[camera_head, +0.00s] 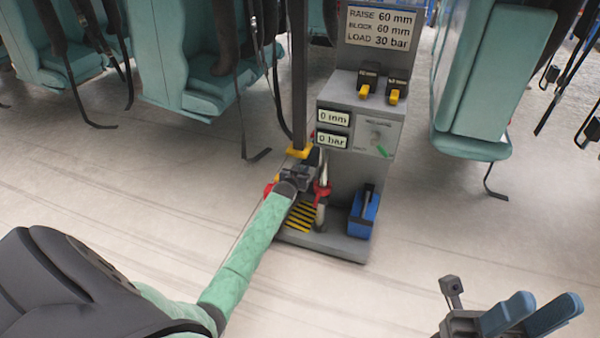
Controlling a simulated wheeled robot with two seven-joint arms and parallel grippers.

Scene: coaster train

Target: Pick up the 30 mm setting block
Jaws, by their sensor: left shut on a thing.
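My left gripper (300,178) is down at the left side of the grey machine, beside a yellow block-like end (299,152) of a dark upright post. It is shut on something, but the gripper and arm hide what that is. Two dark pieces with yellow tabs, one on the left (366,84) and one on the right (396,90), sit on the machine's sloped top. Their small labels are hard to read, so I cannot tell which block is the 30 mm one. My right gripper (546,303) is at the lower right, its blue fingers apart and empty.
The grey machine (338,175) has displays reading 0 mm and 0 bar. Its sign (381,27) reads raise 60 mm, block 60 mm, load 30 bar. A blue box (364,214) stands on its base. Teal seats with hanging straps are behind. The pale floor (460,230) is clear.

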